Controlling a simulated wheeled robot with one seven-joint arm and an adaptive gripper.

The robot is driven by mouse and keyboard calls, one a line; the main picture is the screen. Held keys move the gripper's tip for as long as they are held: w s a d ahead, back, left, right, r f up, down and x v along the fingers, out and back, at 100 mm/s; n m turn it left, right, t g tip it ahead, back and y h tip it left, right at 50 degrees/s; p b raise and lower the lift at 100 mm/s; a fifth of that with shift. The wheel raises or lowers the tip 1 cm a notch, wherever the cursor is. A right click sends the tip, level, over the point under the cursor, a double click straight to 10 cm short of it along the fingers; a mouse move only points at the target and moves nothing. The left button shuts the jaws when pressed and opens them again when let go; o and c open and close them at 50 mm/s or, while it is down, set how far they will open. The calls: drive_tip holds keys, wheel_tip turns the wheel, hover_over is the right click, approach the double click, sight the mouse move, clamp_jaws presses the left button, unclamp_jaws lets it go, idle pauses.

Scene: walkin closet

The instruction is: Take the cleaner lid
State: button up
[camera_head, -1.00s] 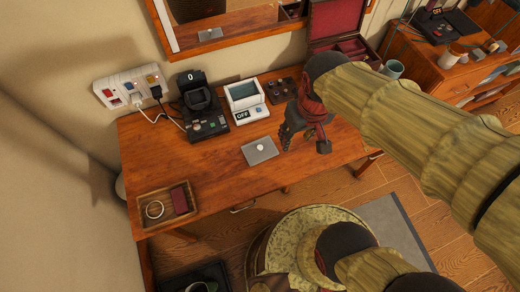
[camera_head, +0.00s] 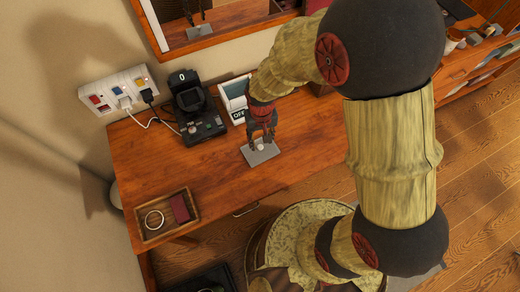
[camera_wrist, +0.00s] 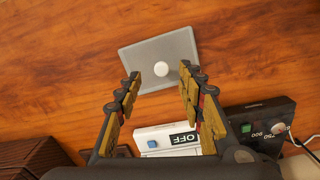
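The cleaner lid (camera_head: 261,154) is a flat grey rectangular plate with a round white knob, lying on the wooden desk. It also shows in the wrist view (camera_wrist: 181,50), just beyond my fingertips, with the knob in line with the gap between them. My gripper (camera_head: 261,140) is over the lid in the head view. In the wrist view my gripper (camera_wrist: 160,80) is open and empty, its two fingers spread apart. The white cleaner (camera_head: 231,92) marked OFF stands behind the lid, partly hidden by my arm; it also shows in the wrist view (camera_wrist: 165,137).
A black device (camera_head: 200,112) with a 0 display stands left of the cleaner, near a wall socket strip (camera_head: 118,90) with cables. A wooden tray (camera_head: 145,204) holding a ring and a dark red item sits at the front left. The desk between is clear.

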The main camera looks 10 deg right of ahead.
sight(260, 146)
wheel_tip(260, 146, down, 5)
drive_tip(key=shift+w+a+f+b, duration=0.1)
drive_tip(key=shift+a+b, duration=0.05)
drive_tip(key=shift+b, duration=0.9)
clamp_jaws()
